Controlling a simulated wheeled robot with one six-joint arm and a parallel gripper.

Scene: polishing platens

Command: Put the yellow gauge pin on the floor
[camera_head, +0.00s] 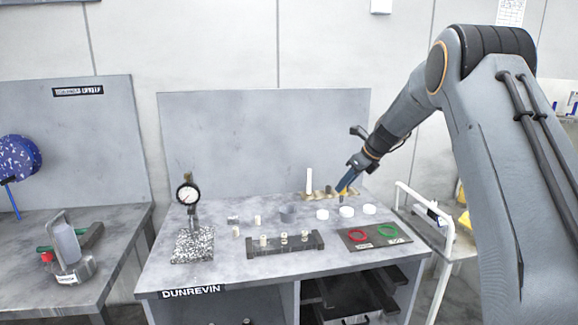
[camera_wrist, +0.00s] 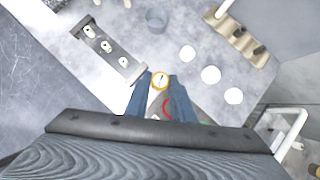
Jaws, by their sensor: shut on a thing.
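My gripper (camera_head: 345,187) is shut over the back right part of the grey bench. Between its blue fingertips in the wrist view (camera_wrist: 160,88) is a small round piece with a yellow rim and a pale, dark-marked face, seen end-on. I take this to be the yellow gauge pin (camera_wrist: 160,80). In the head view only a bit of yellow shows at the fingertips. The held piece appears above the bench top; its lower end is hidden. A dark grey surface beyond the bench edge, apparently the floor (camera_wrist: 35,85), shows at left in the wrist view.
The bench (camera_head: 215,272) carries a dial gauge stand (camera_head: 188,195), a dark block with pale pins (camera_head: 285,245), several white discs (camera_head: 346,211), a wooden rack (camera_head: 318,195) and a mat with red and green rings (camera_head: 375,237). A white-railed cart (camera_head: 422,212) stands right.

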